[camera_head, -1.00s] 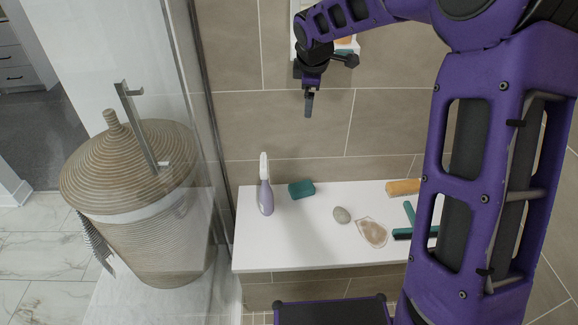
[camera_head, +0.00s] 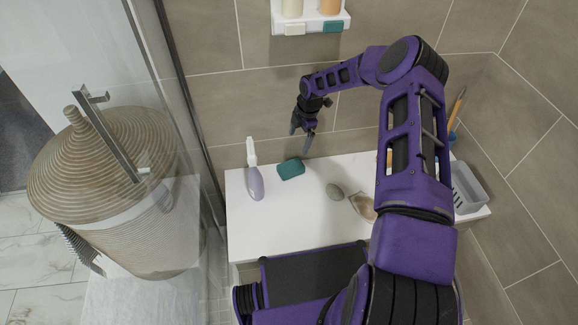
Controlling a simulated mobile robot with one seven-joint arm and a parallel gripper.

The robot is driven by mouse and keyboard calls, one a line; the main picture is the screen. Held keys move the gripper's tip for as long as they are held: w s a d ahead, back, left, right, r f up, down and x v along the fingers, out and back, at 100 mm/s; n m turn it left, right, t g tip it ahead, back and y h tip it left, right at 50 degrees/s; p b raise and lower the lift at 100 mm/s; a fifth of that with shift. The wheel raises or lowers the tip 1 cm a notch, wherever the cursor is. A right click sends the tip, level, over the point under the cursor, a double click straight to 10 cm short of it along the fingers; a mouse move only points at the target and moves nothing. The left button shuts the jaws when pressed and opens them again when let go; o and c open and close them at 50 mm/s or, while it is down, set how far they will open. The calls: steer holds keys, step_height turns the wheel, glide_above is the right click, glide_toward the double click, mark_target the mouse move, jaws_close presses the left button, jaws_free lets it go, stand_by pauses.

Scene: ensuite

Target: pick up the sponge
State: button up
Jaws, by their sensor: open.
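The lilac spray bottle (camera_head: 256,183) stands close left of the sponge. A grey basket (camera_head: 468,188) is at the bench's right end. The tiled wall (camera_head: 222,112) rises behind. The bench front (camera_head: 290,226) is clear.

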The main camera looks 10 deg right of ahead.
steer(key=b, duration=0.1)
glide_above(291, 166)
steer(key=s, duration=0.1)
steer(key=f, duration=1.1)
steer(key=shift+d, duration=0.4)
steer(key=shift+w+a+f+b, duration=0.1)
steer(key=shift+w+f+b, duration=0.1)
steer(key=shift+f, duration=0.7)
steer(key=shift+w+a+f+b, duration=0.1)
steer(key=shift+f+b, duration=0.1)
steer(key=shift+f, duration=0.7)
steer(key=shift+w+a+f+b, duration=0.1)
steer(key=shift+w+f+b, duration=0.1)
steer(key=shift+f, duration=0.7)
steer(key=shift+c, duration=0.2)
steer(key=c, duration=1.2)
steer(key=shift+r, duration=0.1)
